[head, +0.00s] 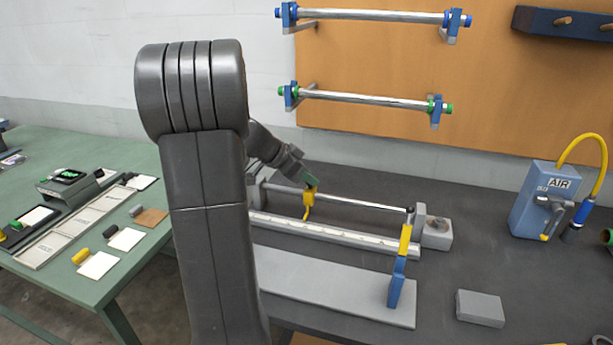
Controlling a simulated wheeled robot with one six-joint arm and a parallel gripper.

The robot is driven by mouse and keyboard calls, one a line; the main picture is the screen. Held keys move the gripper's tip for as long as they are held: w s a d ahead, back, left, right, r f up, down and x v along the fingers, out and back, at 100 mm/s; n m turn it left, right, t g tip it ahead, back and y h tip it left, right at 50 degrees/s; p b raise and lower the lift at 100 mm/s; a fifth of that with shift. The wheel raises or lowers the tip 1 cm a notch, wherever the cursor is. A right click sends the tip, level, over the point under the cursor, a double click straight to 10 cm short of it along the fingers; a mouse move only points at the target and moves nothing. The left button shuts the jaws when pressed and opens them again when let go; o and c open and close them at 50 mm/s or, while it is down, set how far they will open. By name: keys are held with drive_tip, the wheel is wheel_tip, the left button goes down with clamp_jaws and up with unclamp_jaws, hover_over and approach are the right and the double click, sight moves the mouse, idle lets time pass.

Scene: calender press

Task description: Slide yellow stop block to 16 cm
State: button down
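My gripper (300,172) is at the left part of the long rail assembly, beside a small green part and just above a yellow piece (307,201). The yellow piece stands at the rod and reaches down toward the pale scale rail (330,232). I cannot tell whether the gripper touches it, and the fingers are too small and partly hidden to show open or shut. A second yellow piece (405,240), joined to a blue upright part (397,284), stands at the right end of the rail. Which yellow piece is the stop block is not clear. The scale's marks are unreadable.
A grey flat plate (330,287) lies in front of the rail. A grey block (480,307) and a blue AIR unit (545,205) with a yellow hose are to the right. A green table (60,165) stands left. My arm hides the rail's left front.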

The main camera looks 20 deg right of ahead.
drive_tip(key=shift+s+d+f+b, duration=0.25)
drive_tip(key=shift+d+b, duration=0.1)
drive_tip(key=shift+b, duration=0.65)
drive_tip(key=shift+s+d+r+b, duration=0.3)
drive_tip(key=shift+d+b, duration=0.1)
drive_tip(key=shift+b, duration=0.15)
drive_tip(key=c, duration=1.2)
unclamp_jaws()
drive_tip(key=shift+o, duration=0.2)
drive_tip(key=shift+a, duration=0.1)
drive_tip(key=v, duration=1.3)
drive_tip(key=shift+a+r+b, duration=0.15)
drive_tip(key=shift+r+b, duration=0.15)
